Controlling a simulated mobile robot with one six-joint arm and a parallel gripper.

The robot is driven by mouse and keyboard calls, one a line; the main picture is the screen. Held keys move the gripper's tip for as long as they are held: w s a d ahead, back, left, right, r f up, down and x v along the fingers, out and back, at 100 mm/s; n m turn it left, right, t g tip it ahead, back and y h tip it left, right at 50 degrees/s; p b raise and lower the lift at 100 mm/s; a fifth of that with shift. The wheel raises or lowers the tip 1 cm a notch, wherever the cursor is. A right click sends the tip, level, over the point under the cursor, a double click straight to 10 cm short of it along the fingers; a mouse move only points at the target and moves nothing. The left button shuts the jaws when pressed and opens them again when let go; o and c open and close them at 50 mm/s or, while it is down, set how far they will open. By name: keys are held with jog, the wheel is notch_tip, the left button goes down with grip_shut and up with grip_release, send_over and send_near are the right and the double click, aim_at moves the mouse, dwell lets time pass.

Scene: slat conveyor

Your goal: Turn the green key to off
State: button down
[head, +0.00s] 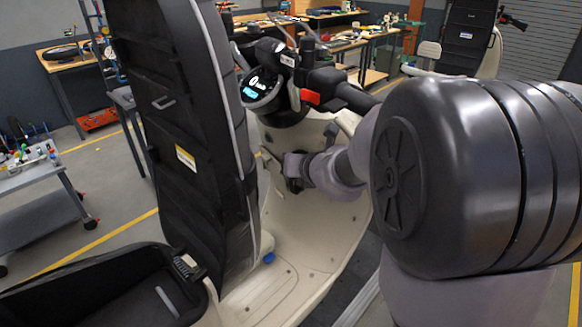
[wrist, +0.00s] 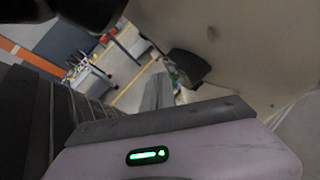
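I cannot make out the green key in either view. A cream scooter (head: 290,275) with a raised black seat (head: 185,120) fills the middle of the head view. My gripper (head: 293,183) is low in front of the scooter's inner front panel, below the handlebar; its fingertips are mostly hidden there. In the wrist view a grey finger (wrist: 158,92) points up from my gripper's body, and I cannot see whether it grips anything. A small black part (wrist: 188,67) on the cream panel shows beyond it. The green light in that view is on my gripper's own body.
The handlebar has a lit display (head: 260,86) and a red switch (head: 310,97). A small blue piece (head: 269,258) lies by the footboard. An open black compartment (head: 100,290) is at the lower left. A tool cart (head: 35,178) stands farther left. The footboard is otherwise clear.

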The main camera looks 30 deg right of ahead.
jog(key=shift+s+a+f+b, duration=0.1)
jog(key=shift+f+b, duration=0.25)
jog(key=shift+f, duration=0.15)
jog(key=shift+s+a+f+b, duration=0.1)
jog(key=shift+f+b, duration=0.25)
jog(key=shift+f, duration=0.1)
dwell(0.8)
jog(key=r+p+v, duration=0.1)
jog(key=p+v, duration=0.3)
jog(key=v, duration=0.4)
jog(key=shift+w+r+p, duration=0.2)
jog(key=shift+r+p, duration=0.1)
jog(key=shift+p, duration=0.1)
jog(key=shift+d, duration=0.15)
dwell(0.3)
